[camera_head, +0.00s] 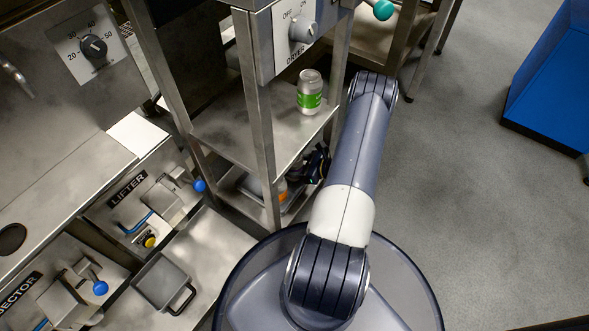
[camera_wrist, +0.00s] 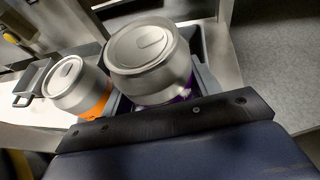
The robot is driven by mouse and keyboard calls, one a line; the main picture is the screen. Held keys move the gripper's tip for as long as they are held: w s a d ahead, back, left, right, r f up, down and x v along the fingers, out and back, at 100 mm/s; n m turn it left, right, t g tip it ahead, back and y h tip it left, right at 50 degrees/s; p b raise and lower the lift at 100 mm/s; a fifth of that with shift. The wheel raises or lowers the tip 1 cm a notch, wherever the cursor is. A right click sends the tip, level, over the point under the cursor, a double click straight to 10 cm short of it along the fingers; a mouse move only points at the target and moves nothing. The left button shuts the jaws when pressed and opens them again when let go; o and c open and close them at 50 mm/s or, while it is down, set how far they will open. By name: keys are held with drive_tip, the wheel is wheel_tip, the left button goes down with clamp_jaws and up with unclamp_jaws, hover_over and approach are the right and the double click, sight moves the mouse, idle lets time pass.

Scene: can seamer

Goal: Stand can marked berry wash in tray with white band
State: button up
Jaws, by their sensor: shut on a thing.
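My gripper (camera_head: 316,165) reaches in at the lower shelf, under the upper one. It is shut on a silver-topped can with a purple label (camera_wrist: 150,62), upright or nearly so in the wrist view; its lettering cannot be read. The can is at or in a grey tray (camera_wrist: 203,78), and I cannot tell whether its base touches the floor of it. The tray's rim also shows in the head view (camera_head: 229,184); no white band is visible on it. A can with an orange label (camera_wrist: 78,88) stands close beside the purple can, on the left.
A can with a green label (camera_head: 309,93) stands on the upper shelf (camera_head: 235,130), above my gripper. Steel legs frame the shelves closely. A small grey bin with a handle (camera_head: 162,283) is at lower left. Open floor lies to the right.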

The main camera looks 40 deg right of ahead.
drive_tip(key=shift+f, duration=0.95)
drive_tip(key=o, duration=1.2)
drive_tip(key=shift+f, duration=0.1)
drive_tip(key=shift+r, duration=0.25)
drive_tip(key=p+v, duration=0.3)
drive_tip(key=v, duration=0.9)
drive_tip(key=shift+p, duration=0.3)
